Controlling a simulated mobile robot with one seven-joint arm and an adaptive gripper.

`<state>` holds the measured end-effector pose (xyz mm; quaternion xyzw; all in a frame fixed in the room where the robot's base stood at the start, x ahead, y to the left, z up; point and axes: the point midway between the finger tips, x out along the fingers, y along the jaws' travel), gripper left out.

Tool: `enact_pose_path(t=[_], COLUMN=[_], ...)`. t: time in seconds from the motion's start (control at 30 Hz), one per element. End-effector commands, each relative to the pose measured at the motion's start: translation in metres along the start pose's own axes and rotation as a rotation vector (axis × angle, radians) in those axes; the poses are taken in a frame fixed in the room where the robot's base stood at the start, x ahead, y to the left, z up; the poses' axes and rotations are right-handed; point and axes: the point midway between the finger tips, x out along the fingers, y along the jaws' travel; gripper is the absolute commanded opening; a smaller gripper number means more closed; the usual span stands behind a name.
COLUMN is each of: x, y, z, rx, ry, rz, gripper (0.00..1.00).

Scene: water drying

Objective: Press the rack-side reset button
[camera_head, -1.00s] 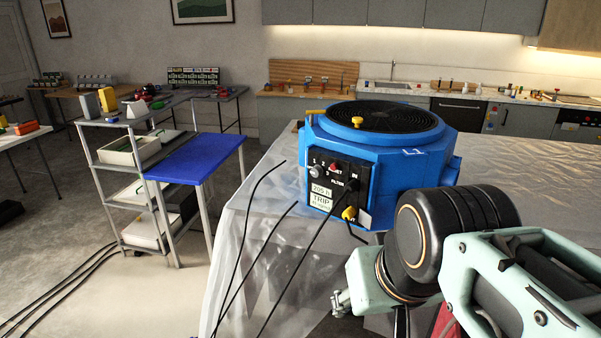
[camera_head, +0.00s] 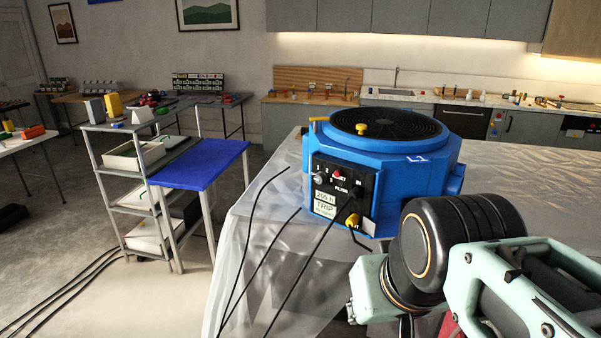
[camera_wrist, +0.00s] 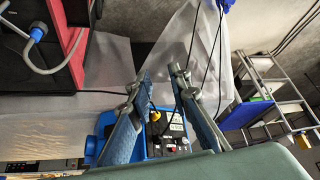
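The blue machine (camera_head: 440,185) with a round black grille stands on the plastic-covered table. Its black front panel (camera_head: 328,190) carries a small red button (camera_head: 339,174) with a partly legible label ending in "ET", a grey knob (camera_head: 320,179) and a label reading "TRIP" (camera_head: 325,207). A yellow knob (camera_head: 353,221) sits at the panel's lower right. I cannot tell whether the red button is the rack-side one. In the wrist view my gripper (camera_wrist: 160,76) is open and empty, its fingers apart, with the yellow knob (camera_wrist: 155,116) and panel between them. In the head view the fingertips are hidden.
A grey shelf rack (camera_head: 180,138) with trays and a blue-topped stand (camera_head: 200,166) are left of the table. Black cables (camera_head: 300,275) run from the panel over the table edge. A red and black object (camera_wrist: 70,50) is in the upper left of the wrist view.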

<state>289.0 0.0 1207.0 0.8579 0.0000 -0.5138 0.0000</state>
Motion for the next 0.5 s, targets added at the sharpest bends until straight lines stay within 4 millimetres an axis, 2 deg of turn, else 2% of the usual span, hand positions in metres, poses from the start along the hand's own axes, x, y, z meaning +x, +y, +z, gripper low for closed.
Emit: enact_pose_path(t=[0.03, 0.13, 0.5], x=[0.0000, 0.0000, 0.0000], y=[0.0000, 0.0000, 0.0000], z=[0.0000, 0.0000, 0.0000], rx=[0.000, 0.000, 0.000], ry=[0.000, 0.000, 0.000], rz=[0.000, 0.000, 0.000], gripper=[0.10, 0.00, 0.00])
